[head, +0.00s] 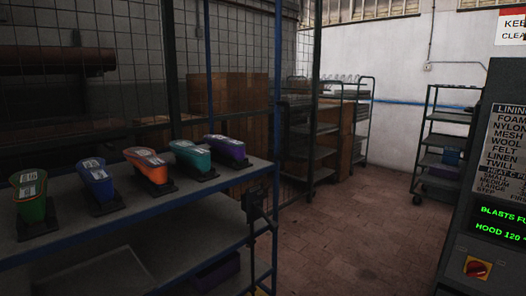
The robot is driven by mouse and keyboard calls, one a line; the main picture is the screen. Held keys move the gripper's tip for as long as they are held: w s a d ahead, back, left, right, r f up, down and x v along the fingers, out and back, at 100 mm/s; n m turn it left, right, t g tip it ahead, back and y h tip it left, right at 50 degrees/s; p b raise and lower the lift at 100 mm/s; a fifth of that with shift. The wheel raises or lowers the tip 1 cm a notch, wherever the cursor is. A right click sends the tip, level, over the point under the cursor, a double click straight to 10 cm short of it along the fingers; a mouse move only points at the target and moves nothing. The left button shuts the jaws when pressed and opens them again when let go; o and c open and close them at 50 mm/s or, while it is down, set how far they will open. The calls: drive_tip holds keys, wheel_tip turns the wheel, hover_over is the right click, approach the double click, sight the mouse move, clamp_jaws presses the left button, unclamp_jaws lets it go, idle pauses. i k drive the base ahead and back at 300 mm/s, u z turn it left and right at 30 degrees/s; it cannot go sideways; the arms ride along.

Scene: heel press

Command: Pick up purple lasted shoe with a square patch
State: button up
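A purple lasted shoe (231,148) stands on the top shelf of the blue-framed rack (150,226), at the far right end of a row of shoes. It rests on a dark base and carries a pale marking on its top. The marking is too small for me to tell whether it is a square patch. Nothing covers the shoe from this view. My gripper is not in view.
Teal (192,156), orange (150,168), blue (98,183) and green (30,197) shoes stand left of it. A dark fitting (254,206) sits at the rack's front corner. A control panel (495,190) stands at right. The brick floor (345,225) between is clear.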

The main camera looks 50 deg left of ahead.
sight(235, 150)
drive_tip(key=u, duration=1.65)
drive_tip(key=k, duration=0.6)
drive_tip(key=z, duration=0.7)
drive_tip(key=i, duration=1.7)
drive_tip(key=u, duration=1.4)
drive_tip(key=i, duration=0.85)
drive_tip(key=u, duration=0.8)
